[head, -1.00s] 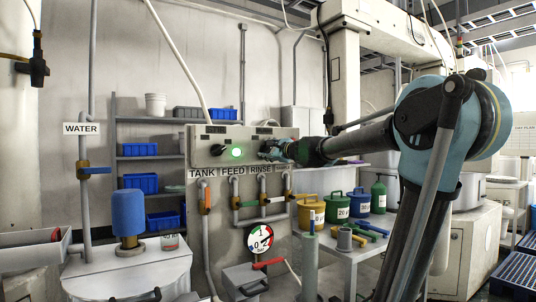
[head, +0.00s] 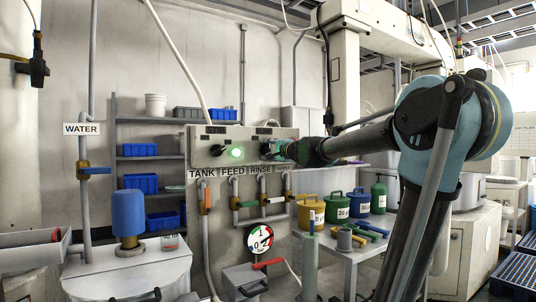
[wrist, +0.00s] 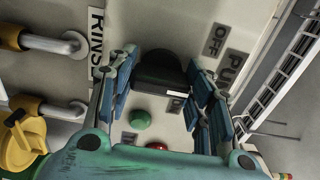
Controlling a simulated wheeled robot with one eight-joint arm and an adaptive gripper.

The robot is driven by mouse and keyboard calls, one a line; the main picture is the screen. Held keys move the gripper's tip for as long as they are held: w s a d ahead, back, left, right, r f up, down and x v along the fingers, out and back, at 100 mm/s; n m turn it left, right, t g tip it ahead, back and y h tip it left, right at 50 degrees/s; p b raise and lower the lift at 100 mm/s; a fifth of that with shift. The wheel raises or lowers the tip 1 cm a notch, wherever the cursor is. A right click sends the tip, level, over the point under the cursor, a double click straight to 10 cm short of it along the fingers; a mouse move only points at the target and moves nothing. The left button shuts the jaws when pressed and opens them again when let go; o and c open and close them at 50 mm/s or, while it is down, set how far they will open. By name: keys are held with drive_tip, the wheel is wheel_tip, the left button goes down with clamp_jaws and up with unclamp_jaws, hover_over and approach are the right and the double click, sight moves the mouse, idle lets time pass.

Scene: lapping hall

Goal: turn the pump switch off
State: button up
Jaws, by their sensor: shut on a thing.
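The pump switch is a black knob (wrist: 160,70) on the pale control panel (wrist: 172,22), seen in the wrist view. My gripper (wrist: 161,62) has its blue fingers on both sides of the knob and is shut on it. An OFF label (wrist: 213,40) and a partly hidden PUMP label (wrist: 234,70) are to the right of the knob. In the head view my gripper (head: 268,150) is at the right part of the panel (head: 202,136) and hides the switch. A green lamp (head: 237,152) glows to its left.
Another black knob (head: 217,150) is left of the lamp. Below the panel are pipes with coloured valve handles, including an orange one (head: 206,199). A round gauge (head: 260,239) is lower down. A table with coloured cans (head: 311,212) stands at the right.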

drive_tip(key=shift+s+f, duration=0.1)
drive_tip(key=shift+f, duration=0.1)
drive_tip(key=o, duration=1)
drive_tip(key=shift+a, duration=0.1)
drive_tip(key=shift+o, duration=0.2)
drive_tip(key=shift+r, duration=0.1)
drive_tip(key=v, duration=1.2)
